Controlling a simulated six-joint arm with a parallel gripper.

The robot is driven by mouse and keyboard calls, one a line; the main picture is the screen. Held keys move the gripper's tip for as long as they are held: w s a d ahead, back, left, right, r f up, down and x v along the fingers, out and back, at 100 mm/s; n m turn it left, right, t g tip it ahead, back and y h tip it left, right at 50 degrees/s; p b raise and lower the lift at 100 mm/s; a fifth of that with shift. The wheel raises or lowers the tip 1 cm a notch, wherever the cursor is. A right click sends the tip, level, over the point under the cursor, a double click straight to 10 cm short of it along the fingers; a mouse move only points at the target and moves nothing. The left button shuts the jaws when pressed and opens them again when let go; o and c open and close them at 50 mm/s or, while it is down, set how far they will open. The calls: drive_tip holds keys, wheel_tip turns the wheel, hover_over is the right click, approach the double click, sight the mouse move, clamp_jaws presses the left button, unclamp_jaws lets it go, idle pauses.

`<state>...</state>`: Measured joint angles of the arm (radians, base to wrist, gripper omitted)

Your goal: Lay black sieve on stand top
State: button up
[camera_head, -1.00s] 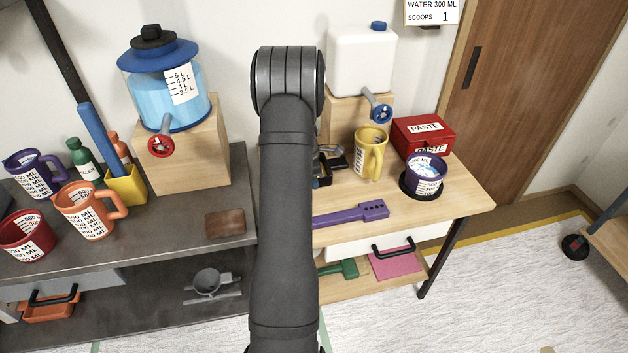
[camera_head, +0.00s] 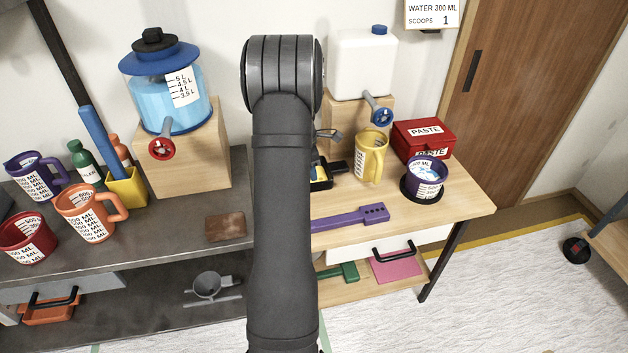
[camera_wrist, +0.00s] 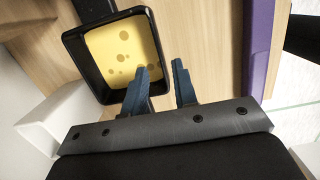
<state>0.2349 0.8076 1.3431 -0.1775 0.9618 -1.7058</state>
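A dark grey sieve-like item with a round bowl and handle (camera_head: 208,287) lies on the lower shelf at left in the head view. I cannot tell whether it is the black sieve or a stand. A black round base (camera_head: 421,192) is under the purple cup on the right table. In the head view my arm hides the gripper.
A purple tool (camera_head: 350,217), yellow jug (camera_head: 370,157), red paste box (camera_head: 424,139) and purple cup (camera_head: 426,174) are on the right table. A blue-lidded dispenser (camera_head: 166,92), brown block (camera_head: 226,227) and several jugs are on the left bench. The right table's front corner is bare.

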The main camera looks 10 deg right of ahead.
drive_tip(key=r, duration=0.5)
drive_tip(key=shift+a+r, duration=0.3)
drive_tip(key=shift+a, duration=0.1)
drive_tip(key=f, duration=0.4)
drive_tip(key=d+f, duration=0.1)
drive_tip(key=f, duration=0.7)
drive_tip(key=shift+d+f, duration=0.1)
drive_tip(key=shift+d, duration=0.3)
wheel_tip(320, 180, up, 4)
drive_tip(key=shift+f, duration=0.2)
drive_tip(key=shift+r, duration=0.5)
